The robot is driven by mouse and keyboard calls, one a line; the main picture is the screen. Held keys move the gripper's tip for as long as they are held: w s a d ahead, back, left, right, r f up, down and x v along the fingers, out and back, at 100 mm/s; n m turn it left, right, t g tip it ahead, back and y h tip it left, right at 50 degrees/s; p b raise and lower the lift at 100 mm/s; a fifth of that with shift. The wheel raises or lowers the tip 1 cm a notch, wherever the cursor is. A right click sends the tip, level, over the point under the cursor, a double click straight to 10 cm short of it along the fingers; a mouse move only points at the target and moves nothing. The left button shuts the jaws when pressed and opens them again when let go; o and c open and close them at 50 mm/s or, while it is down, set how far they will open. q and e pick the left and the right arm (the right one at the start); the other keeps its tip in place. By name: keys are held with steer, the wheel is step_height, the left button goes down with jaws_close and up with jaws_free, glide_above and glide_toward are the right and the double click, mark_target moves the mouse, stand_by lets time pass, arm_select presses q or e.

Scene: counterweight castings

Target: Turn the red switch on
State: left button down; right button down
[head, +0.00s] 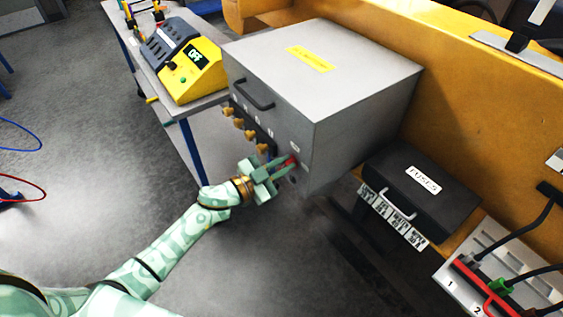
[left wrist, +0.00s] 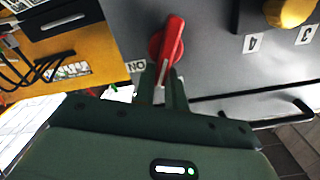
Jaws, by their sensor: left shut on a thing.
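The red switch (head: 291,160) is a rotary handle on the front face of the grey metal box (head: 335,140), near its lower right corner. In the left wrist view the red switch (left wrist: 172,42) shows a long handle with a white mark at its near end, beside an "ON" label (left wrist: 137,66) seen upside down. My left gripper (head: 279,169) is at the box front, its fingers shut on the switch handle. The two fingers (left wrist: 164,84) also show at the handle's near end in the left wrist view. My right gripper is not in view.
Several brass-coloured knobs (head: 238,122) and a black handle (head: 252,95) are on the box front. A yellow device reading "OFF" (head: 198,68) stands on the left bench. A black "FUSES" case (head: 420,195) and a panel with cables (head: 480,265) lie to the right.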

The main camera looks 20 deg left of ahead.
arm_select(q)
steer(key=m, duration=0.2)
steer(key=shift+s+d+f+m, duration=0.2)
steer(key=shift+s+f+m, duration=0.05)
steer(key=shift+f+m, duration=0.15)
steer(key=m, duration=0.1)
steer(key=m+b, duration=0.1)
steer(key=m, duration=0.1)
steer(key=shift+s+d+f+m+b, duration=0.15)
steer(key=shift+d+f+m+b, duration=0.05)
steer(key=shift+f+m+b, duration=0.15)
steer(key=m, duration=0.1)
steer(key=m+b, duration=0.1)
steer(key=m, duration=0.1)
steer(key=shift+s+d+f, duration=0.1)
steer(key=shift+d+f, duration=0.05)
steer(key=shift+f, duration=0.25)
steer(key=shift+f+m+b, duration=0.25)
steer(key=shift+m+b, duration=0.6)
steer(key=shift+m, duration=0.8)
steer(key=c, duration=1.4)
jaws_free()
steer(key=shift+c, duration=0.2)
steer(key=shift+r, duration=0.1)
